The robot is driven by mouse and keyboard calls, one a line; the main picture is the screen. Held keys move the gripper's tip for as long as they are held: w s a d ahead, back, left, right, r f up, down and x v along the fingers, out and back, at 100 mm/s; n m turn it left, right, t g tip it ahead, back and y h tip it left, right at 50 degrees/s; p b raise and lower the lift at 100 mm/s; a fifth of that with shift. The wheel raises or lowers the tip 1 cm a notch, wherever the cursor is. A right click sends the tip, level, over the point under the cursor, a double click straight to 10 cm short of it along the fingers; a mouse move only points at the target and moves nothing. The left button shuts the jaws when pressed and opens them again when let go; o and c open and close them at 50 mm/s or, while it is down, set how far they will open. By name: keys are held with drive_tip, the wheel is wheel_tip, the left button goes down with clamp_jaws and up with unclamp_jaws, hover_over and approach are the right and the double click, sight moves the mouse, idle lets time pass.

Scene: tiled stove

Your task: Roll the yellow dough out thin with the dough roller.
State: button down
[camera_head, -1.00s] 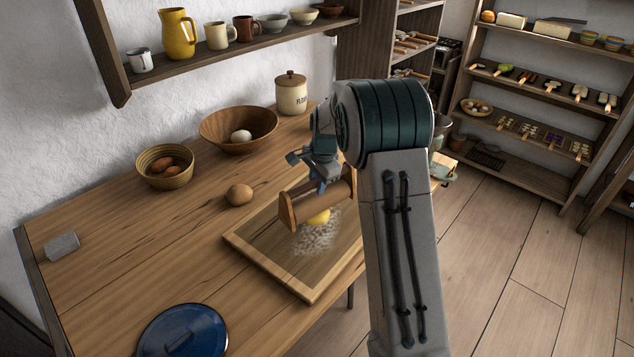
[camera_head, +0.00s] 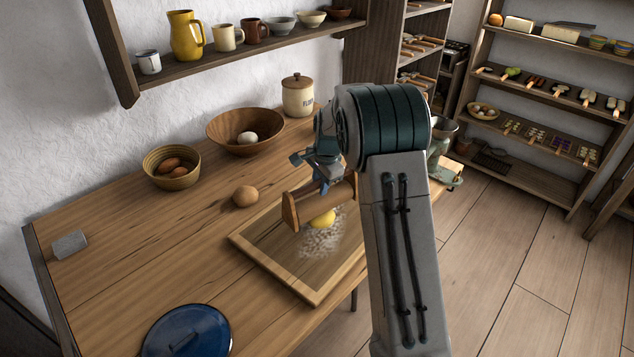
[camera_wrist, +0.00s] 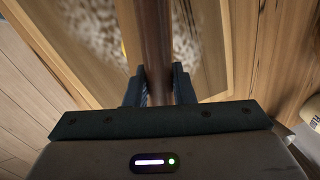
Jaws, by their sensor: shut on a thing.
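My gripper (camera_head: 322,182) is shut on the wooden dough roller (camera_head: 328,200) and holds it over the far part of the framed wooden board (camera_head: 268,262). In the wrist view the gripper's fingers (camera_wrist: 160,84) clasp the roller's brown bar (camera_wrist: 154,40). The yellow dough (camera_head: 323,218) shows as a small lump on the board, just in front of the roller and partly hidden by it. White flour (camera_head: 318,242) lies scattered on the board around the dough. I cannot tell whether the roller touches the dough. My arm hides the board's right part.
A brown egg-shaped thing (camera_head: 245,196) lies left of the board. A bowl with brown eggs (camera_head: 172,180), a wooden bowl (camera_head: 216,138) and a flour jar (camera_head: 298,95) stand behind. A blue lid (camera_head: 186,332) lies at the front. The left tabletop is mostly clear.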

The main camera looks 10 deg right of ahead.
drive_tip(key=shift+s+d, duration=0.3)
drive_tip(key=shift+s, duration=0.35)
drive_tip(key=shift+w, duration=0.1)
drive_tip(key=shift+w+a+p, duration=0.35)
drive_tip(key=shift+w, duration=0.35)
drive_tip(key=shift+w+a+p, duration=0.3)
drive_tip(key=shift+w+a, duration=0.05)
drive_tip(key=shift+w, duration=0.35)
drive_tip(key=shift+s+d+f+b, duration=0.1)
drive_tip(key=shift+s+d+b, duration=0.3)
drive_tip(key=shift+s, duration=0.35)
drive_tip(key=shift+s+d+b, duration=0.3)
drive_tip(key=shift+s+b, duration=0.05)
drive_tip(key=shift+s, duration=0.4)
drive_tip(key=shift+w+a+p, duration=0.35)
drive_tip(key=shift+w+p, duration=0.05)
drive_tip(key=shift+w, duration=0.35)
drive_tip(key=shift+w+a+p, duration=0.35)
drive_tip(key=shift+w+p, duration=0.05)
drive_tip(key=shift+w, duration=0.3)
